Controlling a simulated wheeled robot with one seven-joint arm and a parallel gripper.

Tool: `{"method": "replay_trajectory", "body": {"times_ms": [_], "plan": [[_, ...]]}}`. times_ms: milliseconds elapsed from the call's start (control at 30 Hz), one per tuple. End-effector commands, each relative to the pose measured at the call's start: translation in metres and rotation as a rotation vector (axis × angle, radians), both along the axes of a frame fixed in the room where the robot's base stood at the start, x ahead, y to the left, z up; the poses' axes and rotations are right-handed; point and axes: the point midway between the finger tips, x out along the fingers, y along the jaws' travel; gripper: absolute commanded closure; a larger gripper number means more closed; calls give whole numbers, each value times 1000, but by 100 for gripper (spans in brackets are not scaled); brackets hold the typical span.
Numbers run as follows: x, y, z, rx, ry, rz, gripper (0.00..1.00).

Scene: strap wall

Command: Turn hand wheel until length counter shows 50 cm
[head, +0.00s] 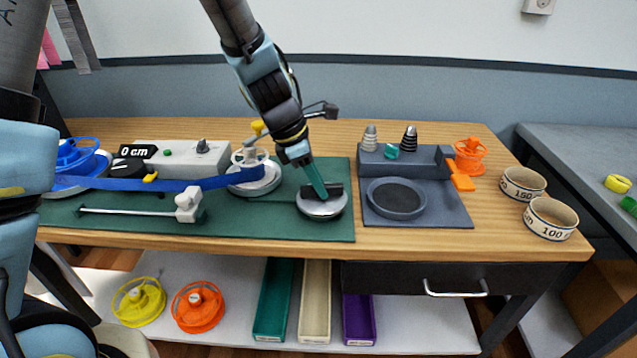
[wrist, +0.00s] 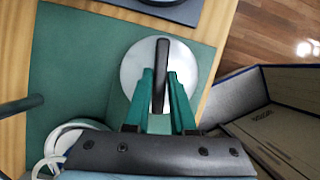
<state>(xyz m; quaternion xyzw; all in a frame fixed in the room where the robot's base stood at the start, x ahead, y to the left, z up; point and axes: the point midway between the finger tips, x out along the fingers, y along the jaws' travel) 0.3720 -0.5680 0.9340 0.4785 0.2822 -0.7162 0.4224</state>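The length counter (head: 136,151) reads 0 cm in the head view. The hand wheel (head: 322,208) is a silver disc with a black grip bar, on the right of the green mat; in the wrist view the disc (wrist: 186,60) lies flat under my fingers. My gripper (head: 322,193) reaches down to it from above. In the wrist view its green fingers (wrist: 161,80) sit on both sides of the black bar (wrist: 161,55) and look closed against it. A blue strap (head: 150,185) runs from the blue spool (head: 75,155) to the pale spool (head: 255,177).
A grey station with a round recess (head: 396,199) stands right of the mat. A rod with a grey slider (head: 188,205) lies on the mat left of the wheel. Bins and spools fill the shelf below.

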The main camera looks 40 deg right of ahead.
Motion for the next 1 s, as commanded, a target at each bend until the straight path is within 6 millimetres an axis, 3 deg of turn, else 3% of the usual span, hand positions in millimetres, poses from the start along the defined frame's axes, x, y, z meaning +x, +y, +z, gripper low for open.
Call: {"method": "replay_trajectory", "body": {"times_ms": [200,733,1000], "plan": [[0,0,0,0,0,0,100],[1,0,1,0,0,-17,100],[2,0,2,1,0,-146,100]]}}
